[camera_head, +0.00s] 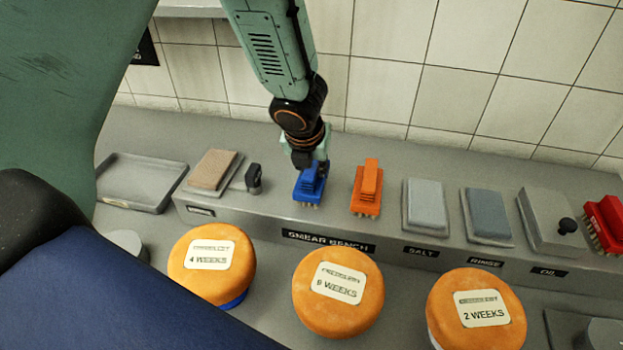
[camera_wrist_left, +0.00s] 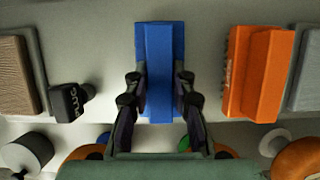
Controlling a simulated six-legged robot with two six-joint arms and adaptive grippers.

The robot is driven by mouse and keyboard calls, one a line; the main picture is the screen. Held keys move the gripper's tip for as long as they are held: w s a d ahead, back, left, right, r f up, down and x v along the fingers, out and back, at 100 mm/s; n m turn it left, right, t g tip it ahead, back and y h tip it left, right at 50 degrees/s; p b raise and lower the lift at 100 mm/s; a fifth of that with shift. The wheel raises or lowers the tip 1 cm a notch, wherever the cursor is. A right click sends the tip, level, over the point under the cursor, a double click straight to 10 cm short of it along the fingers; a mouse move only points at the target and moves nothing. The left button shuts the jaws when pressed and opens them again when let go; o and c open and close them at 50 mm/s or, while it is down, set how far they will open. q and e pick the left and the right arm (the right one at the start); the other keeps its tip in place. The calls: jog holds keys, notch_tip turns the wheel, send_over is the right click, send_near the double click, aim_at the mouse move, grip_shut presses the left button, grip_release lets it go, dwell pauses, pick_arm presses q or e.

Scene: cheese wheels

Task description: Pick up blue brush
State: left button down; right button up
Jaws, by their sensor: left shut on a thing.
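The blue brush (camera_head: 309,188) is on the raised ledge of the smear bench, bristles down. My left gripper (camera_head: 309,160) reaches down to it from above and behind. In the left wrist view the blue brush (camera_wrist_left: 160,70) lies between the two fingers of my left gripper (camera_wrist_left: 160,95), which are shut on its raised handle. I cannot tell whether it is lifted off the ledge. My right gripper is not in view.
An orange brush (camera_head: 367,188) stands close to the right. A dark plug (camera_head: 253,178) and a brown pad (camera_head: 213,170) are to the left. Grey pads (camera_head: 426,207) and a red brush (camera_head: 606,222) are further right. Orange cheese wheels (camera_head: 338,292) stand in front.

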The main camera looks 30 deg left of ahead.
pick_arm(q)
jog(key=shift+s+f, duration=0.1)
jog(key=shift+r+p, duration=0.35)
jog(key=shift+p, duration=0.15)
notch_tip(320, 180, up, 7)
jog(key=p, duration=0.6)
jog(key=shift+w+r+p, duration=0.2)
jog(key=shift+r+p, duration=0.15)
jog(key=shift+r, duration=0.05)
jog(key=shift+w+a+r, duration=0.1)
jog(key=shift+a+r, duration=0.05)
jog(key=shift+r, duration=0.7)
